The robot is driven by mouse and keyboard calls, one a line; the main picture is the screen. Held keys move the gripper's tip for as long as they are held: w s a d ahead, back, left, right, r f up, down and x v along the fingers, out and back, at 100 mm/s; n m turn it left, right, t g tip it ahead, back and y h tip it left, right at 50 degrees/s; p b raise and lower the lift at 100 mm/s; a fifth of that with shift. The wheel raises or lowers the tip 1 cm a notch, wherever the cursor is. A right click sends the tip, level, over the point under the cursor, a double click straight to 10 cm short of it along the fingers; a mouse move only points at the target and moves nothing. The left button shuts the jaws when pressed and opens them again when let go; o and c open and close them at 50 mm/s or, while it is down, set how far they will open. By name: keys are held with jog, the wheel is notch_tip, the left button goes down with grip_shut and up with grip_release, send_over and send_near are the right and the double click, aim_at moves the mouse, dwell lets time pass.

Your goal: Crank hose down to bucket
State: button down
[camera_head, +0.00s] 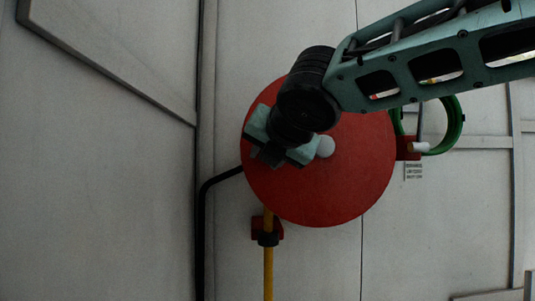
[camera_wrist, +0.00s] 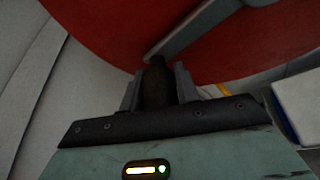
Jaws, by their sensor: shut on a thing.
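The red hose reel (camera_head: 345,190) is a large round disc on the pale wall, with a pale round knob (camera_head: 326,147) near its middle. My gripper (camera_head: 268,153) is in front of the disc's left part. In the wrist view, my gripper's fingers (camera_wrist: 157,88) are shut around a dark upright crank handle (camera_wrist: 156,70). A grey crank arm (camera_wrist: 195,32) runs from the handle's end across the red disc. The yellow hose (camera_head: 268,272) hangs straight down below the reel, through a red bracket with a dark collar (camera_head: 268,239). Its lower end and the bucket are out of view.
A black pipe (camera_head: 202,225) runs down the wall left of the reel. A green ring (camera_head: 458,128) with a red mount (camera_head: 406,149) is at the reel's right. A raised diagonal wall beam (camera_head: 110,68) is at upper left. The area left of the pipe is clear.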

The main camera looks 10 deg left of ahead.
jog(key=shift+s+r, duration=0.1)
jog(key=shift+r, duration=0.05)
jog(key=c, duration=1.3)
grip_release()
jog(key=shift+o, duration=1.2)
jog(key=shift+s+d+r, duration=0.1)
jog(key=b+v, duration=0.1)
jog(key=v, duration=1.6)
jog(key=shift+s+d+b, duration=0.15)
jog(key=shift+d+b, duration=0.15)
jog(key=shift+d, duration=0.15)
